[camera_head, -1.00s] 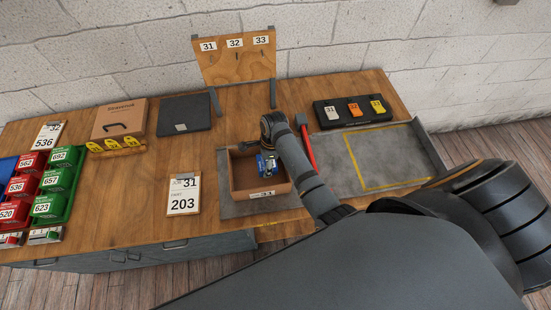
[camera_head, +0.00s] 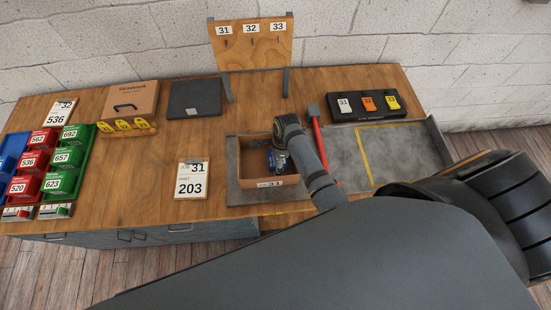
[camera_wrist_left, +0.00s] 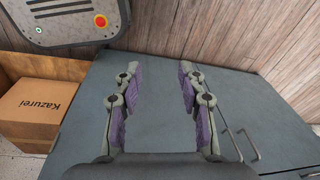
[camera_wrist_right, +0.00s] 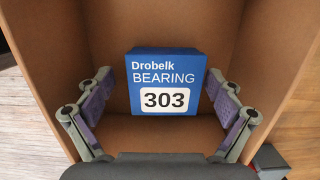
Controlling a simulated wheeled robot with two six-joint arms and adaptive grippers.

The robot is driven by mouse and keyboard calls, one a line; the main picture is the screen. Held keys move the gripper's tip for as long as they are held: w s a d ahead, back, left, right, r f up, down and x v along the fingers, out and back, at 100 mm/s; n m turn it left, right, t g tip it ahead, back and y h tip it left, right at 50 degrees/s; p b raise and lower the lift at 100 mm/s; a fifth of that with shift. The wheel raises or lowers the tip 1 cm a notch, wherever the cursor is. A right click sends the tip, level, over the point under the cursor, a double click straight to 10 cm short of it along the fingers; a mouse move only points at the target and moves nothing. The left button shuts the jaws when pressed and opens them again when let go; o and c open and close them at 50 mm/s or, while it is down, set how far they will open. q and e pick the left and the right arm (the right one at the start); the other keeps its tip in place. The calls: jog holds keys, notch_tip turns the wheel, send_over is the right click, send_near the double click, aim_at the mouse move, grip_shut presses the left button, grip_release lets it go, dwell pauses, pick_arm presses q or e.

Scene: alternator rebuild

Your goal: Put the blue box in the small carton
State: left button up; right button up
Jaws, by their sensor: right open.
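The blue box (camera_wrist_right: 166,80), labelled Drobelk Bearing 303, sits inside the small carton (camera_wrist_right: 52,60) in the right wrist view. In the head view the carton (camera_head: 246,182) stands on a grey mat, with a 31 label in front, and the blue box (camera_head: 279,166) shows partly inside it. My right gripper (camera_wrist_right: 160,82) is open inside the carton, one finger on each side of the box, with gaps between fingers and box. My left gripper (camera_wrist_left: 155,72) is open and empty, over a grey surface; the head view does not show it.
A red-handled tool (camera_head: 319,144) lies right of the carton. A black tray with tags (camera_head: 368,117) and a yellow-outlined area (camera_head: 390,153) are farther right. A clipboard marked 203 (camera_head: 192,180) lies left. Red and green bins (camera_head: 68,156) stand far left.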

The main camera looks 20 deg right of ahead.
jog(key=shift+w+d, duration=0.1)
pick_arm(q)
jog(key=shift+d+f+b, duration=0.25)
jog(key=shift+f+b, duration=0.2)
jog(key=shift+f, duration=0.05)
jog(key=shift+d+f+b, duration=0.25)
jog(key=shift+f+b, duration=0.2)
pick_arm(e)
notch_tip(320, 180, up, 12)
jog(key=d, duration=0.1)
jog(key=shift+s+d, duration=0.3)
jog(key=shift+f, duration=0.1)
